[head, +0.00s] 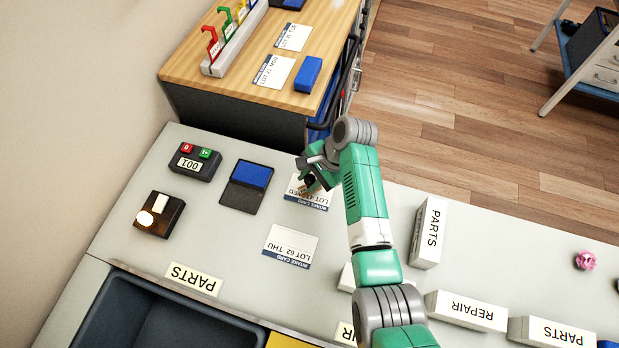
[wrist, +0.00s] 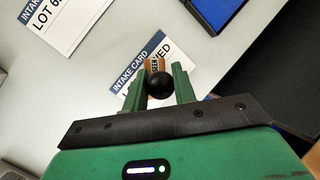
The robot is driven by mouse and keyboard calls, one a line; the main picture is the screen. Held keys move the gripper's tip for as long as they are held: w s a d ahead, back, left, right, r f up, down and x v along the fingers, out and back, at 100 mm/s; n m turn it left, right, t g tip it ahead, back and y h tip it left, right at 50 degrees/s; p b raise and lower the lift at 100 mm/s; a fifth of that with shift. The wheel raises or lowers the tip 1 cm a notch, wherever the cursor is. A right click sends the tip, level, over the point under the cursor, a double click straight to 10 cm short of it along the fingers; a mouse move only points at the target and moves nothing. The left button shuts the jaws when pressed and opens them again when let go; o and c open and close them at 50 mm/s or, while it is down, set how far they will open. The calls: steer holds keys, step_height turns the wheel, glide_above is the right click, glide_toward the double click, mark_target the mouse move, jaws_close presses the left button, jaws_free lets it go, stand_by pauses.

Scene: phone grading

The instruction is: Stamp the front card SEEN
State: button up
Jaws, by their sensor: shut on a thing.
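My gripper (head: 312,180) is over the intake card marked LOT 41 WED (head: 321,204). In the wrist view the gripper (wrist: 160,88) is shut on a stamp (wrist: 160,85) with a black ball knob and a wooden body lettered SEEN. The stamp stands over that card (wrist: 128,84); I cannot tell whether it touches it. The gripper hides part of the card. A second intake card, LOT 62 THU (head: 290,246), lies apart, nearer the bin; its corner shows in the wrist view (wrist: 58,22). No stamp mark shows on its visible face. The blue ink pad (head: 247,186) lies open left of the gripper.
A counter box reading 001 (head: 194,162) and a black box with a lit lamp (head: 158,215) stand at the left. A dark bin (head: 160,315) is at the front. White PARTS (head: 430,232) and REPAIR (head: 466,311) blocks stand right. A wooden bench (head: 250,80) is behind.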

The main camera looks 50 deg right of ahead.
steer(key=shift+f, duration=0.65)
stand_by(1.8)
steer(key=shift+r, duration=0.15)
step_height(320, 180, up, 7)
steer(key=p, duration=0.8)
